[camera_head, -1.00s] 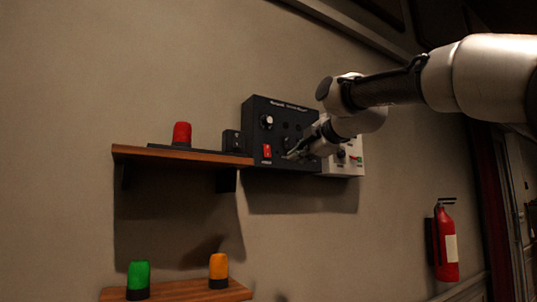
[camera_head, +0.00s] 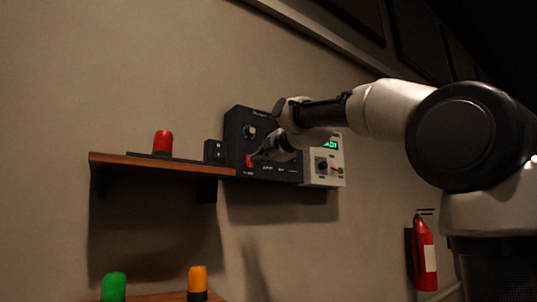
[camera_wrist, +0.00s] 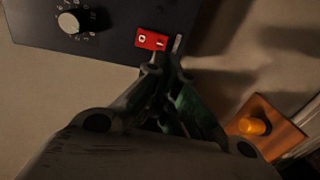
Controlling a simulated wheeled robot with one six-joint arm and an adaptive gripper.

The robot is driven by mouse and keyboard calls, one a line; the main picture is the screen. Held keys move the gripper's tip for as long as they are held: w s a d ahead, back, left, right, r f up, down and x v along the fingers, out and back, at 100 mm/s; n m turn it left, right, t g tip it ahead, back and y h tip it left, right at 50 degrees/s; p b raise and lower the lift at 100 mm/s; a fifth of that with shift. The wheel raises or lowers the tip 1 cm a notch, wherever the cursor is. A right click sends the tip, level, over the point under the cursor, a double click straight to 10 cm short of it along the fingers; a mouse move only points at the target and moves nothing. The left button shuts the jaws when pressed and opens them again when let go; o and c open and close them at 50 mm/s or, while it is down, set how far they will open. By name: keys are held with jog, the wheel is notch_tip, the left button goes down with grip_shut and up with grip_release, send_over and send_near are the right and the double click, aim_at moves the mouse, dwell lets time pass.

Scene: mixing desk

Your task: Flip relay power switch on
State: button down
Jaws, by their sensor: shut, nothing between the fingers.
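The relay power switch is a red rocker (camera_wrist: 151,39) marked 0 and I, on the black control panel (camera_wrist: 110,14) in the wrist view. In the head view the red switch (camera_head: 249,161) sits low on the left of the black panel (camera_head: 237,126), partly hidden by my gripper. My gripper (camera_head: 257,158) is shut and empty, with its tips at the switch. In the wrist view the fingertips (camera_wrist: 165,58) are right beside the rocker's lower edge, near its I end. I cannot tell whether they touch it.
A white box (camera_head: 337,171) with a green display adjoins the black panel's right side. A wooden shelf (camera_head: 200,169) with a red beacon (camera_head: 163,142) is left. Green (camera_head: 114,287) and orange (camera_head: 198,279) beacons stand below. A fire extinguisher (camera_head: 424,255) hangs right.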

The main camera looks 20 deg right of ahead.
aim_at(245, 167)
jog(key=x, duration=0.6)
jog(key=shift+w, duration=0.3)
jog(key=shift+w+a+f, duration=0.15)
jog(key=shift+w+f, duration=0.1)
jog(key=shift+w, duration=0.1)
